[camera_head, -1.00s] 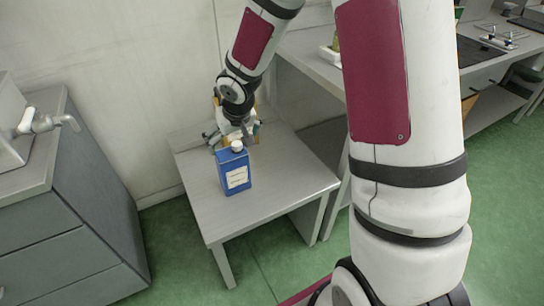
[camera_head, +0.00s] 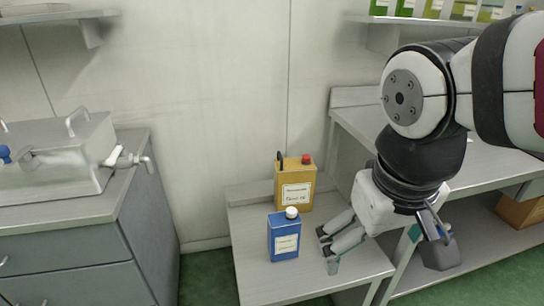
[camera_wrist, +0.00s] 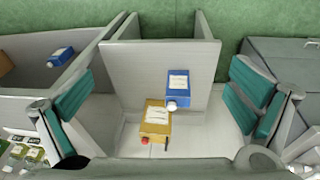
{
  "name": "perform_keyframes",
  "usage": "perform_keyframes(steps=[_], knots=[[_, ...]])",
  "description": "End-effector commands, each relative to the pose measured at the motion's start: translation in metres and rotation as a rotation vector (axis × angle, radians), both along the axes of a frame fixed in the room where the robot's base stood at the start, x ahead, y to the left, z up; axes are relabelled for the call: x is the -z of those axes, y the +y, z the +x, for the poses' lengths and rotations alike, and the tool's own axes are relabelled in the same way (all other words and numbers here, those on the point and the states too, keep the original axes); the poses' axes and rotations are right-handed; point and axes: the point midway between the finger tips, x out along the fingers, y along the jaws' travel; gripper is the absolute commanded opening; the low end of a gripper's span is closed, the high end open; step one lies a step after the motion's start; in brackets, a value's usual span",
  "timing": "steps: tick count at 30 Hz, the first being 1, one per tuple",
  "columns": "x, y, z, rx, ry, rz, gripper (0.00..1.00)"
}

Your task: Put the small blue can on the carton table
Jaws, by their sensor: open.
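The small blue can (camera_head: 284,236), with a white cap and a pale label, stands upright on a low grey table (camera_head: 258,285). In the wrist view the blue can (camera_wrist: 178,88) shows from above, beside the yellow can. My gripper (camera_head: 385,250) is to the right of the blue can, apart from it, with its fingers spread. In the wrist view my gripper (camera_wrist: 158,108) has its teal-padded fingers wide apart, with nothing held. I cannot tell which table is the carton table.
A yellow can (camera_head: 295,184) with a red cap stands just behind the blue can. A bench (camera_head: 425,140) with a lower shelf holding a brown carton (camera_head: 520,211) is at right. A grey cabinet (camera_head: 85,250) is at left. Another blue object (camera_wrist: 60,57) lies at left in the wrist view.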

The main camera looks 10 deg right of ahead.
Motion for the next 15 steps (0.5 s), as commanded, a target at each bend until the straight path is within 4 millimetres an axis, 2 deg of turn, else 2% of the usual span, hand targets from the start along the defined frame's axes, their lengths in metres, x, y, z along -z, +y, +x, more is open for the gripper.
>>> perform_keyframes(steps=[1,3,6,10,15], knots=[[-0.002,0.005,-0.017,-0.011,0.001,0.025,1.00],[-0.002,0.011,-0.036,-0.028,0.012,0.055,1.00],[-0.002,0.017,-0.055,-0.048,0.025,0.088,1.00],[-0.001,0.021,-0.065,-0.061,0.034,0.107,1.00],[0.000,0.021,-0.066,-0.062,0.036,0.110,1.00]])
